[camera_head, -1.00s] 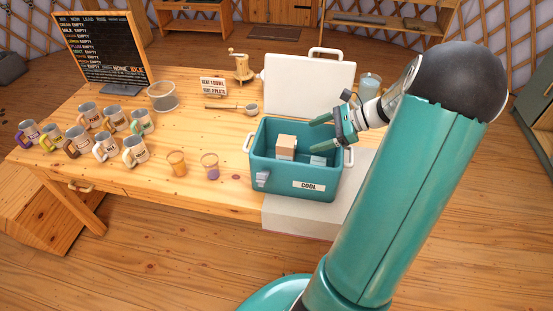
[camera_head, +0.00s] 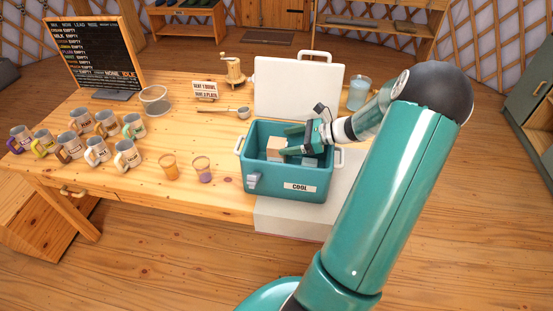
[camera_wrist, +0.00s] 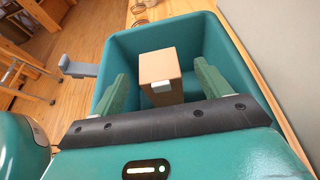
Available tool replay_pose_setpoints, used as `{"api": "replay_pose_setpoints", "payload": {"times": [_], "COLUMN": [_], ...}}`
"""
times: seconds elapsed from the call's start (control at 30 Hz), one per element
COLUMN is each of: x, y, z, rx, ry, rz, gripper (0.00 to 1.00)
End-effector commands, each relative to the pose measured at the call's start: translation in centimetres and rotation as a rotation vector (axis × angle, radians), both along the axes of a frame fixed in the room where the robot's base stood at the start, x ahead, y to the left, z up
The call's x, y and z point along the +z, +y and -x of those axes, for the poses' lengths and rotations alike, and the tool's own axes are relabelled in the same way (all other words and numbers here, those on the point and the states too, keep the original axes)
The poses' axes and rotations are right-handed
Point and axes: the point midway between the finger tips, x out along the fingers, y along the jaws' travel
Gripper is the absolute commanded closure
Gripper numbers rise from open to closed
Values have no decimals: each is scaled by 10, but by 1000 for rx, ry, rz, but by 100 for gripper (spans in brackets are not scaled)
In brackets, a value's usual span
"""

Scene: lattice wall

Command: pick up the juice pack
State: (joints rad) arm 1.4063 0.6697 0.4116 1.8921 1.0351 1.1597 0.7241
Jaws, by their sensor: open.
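The juice pack appears to be the tan box-shaped carton (camera_head: 274,147) standing inside the teal cooler (camera_head: 289,186) marked "COOL". My gripper (camera_head: 287,142) is open and empty, reaching into the cooler's opening from the right. In the wrist view my gripper (camera_wrist: 160,85) has a finger on each side of the carton.
The white lid (camera_head: 298,88) stands open behind the cooler. Two small glasses, one orange (camera_head: 169,167) and one purple (camera_head: 202,169), stand left of the cooler. Several mugs (camera_head: 97,150) fill the table's left side.

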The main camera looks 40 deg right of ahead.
Motion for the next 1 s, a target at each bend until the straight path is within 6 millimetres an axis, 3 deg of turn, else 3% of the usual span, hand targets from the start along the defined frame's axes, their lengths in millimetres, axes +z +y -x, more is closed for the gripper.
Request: {"api": "replay_pose_setpoints", "payload": {"times": [0.4, 0.67, 1.0], "x": [-18, -19, -19], "y": [31, 33, 32], "z": [-36, -38, -38], "rx": [3, 2, 2], "ry": [-1, 0, 0], "rz": [-1, 0, 0], "gripper": [24, 24, 90]}}
